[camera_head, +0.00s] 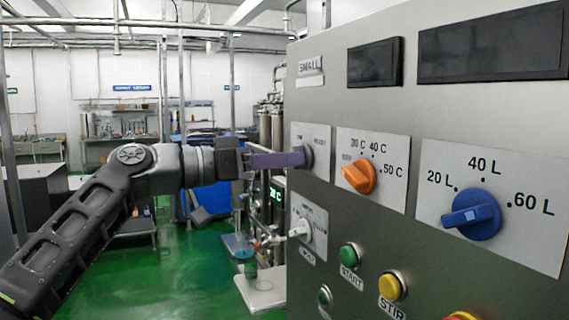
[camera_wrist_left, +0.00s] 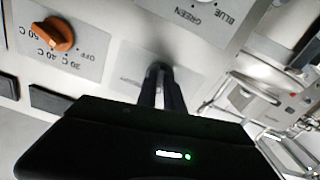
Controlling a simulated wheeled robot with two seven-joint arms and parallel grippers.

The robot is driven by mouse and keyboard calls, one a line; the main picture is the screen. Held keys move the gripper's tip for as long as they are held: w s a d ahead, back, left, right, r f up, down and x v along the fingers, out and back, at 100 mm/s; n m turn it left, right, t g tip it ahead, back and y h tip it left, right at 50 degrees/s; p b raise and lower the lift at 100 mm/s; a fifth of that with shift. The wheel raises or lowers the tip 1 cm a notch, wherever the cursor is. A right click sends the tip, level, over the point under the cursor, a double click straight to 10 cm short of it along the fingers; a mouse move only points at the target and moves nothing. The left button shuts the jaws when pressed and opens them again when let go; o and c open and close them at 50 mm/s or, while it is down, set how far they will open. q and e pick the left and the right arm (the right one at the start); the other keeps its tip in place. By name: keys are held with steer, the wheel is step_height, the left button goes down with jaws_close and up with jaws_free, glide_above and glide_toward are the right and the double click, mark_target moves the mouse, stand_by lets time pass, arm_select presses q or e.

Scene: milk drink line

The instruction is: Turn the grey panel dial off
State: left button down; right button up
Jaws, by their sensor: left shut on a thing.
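The grey panel dial (camera_head: 307,157) sits on a white label plate at the upper left of the steel panel in the head view. My left gripper (camera_head: 300,159) comes in from the left, with its fingers shut on the dial. In the left wrist view, the two fingers of my left gripper (camera_wrist_left: 160,76) run close together to the label plate and cover most of the grey dial (camera_wrist_left: 158,67). The fingers hide which way the dial points, and the small text on its plate is too blurred to read. My right gripper is not in view.
An orange dial (camera_head: 358,176) and a blue dial (camera_head: 471,215) are to the right on the panel. A white dial (camera_head: 301,231) is just below the grey one. START (camera_head: 350,256) and STIR (camera_head: 392,285) buttons are lower down. The green floor (camera_head: 190,270) left of the panel is partly open.

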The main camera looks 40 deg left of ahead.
arm_select(q)
steer(key=n, duration=0.6)
steer(key=shift+n, duration=0.4)
steer(key=c, duration=1.5)
jaws_free()
steer(key=shift+o, duration=0.2)
steer(key=b+v, duration=0.1)
steer(key=v, duration=0.7)
steer(key=shift+b, duration=0.35)
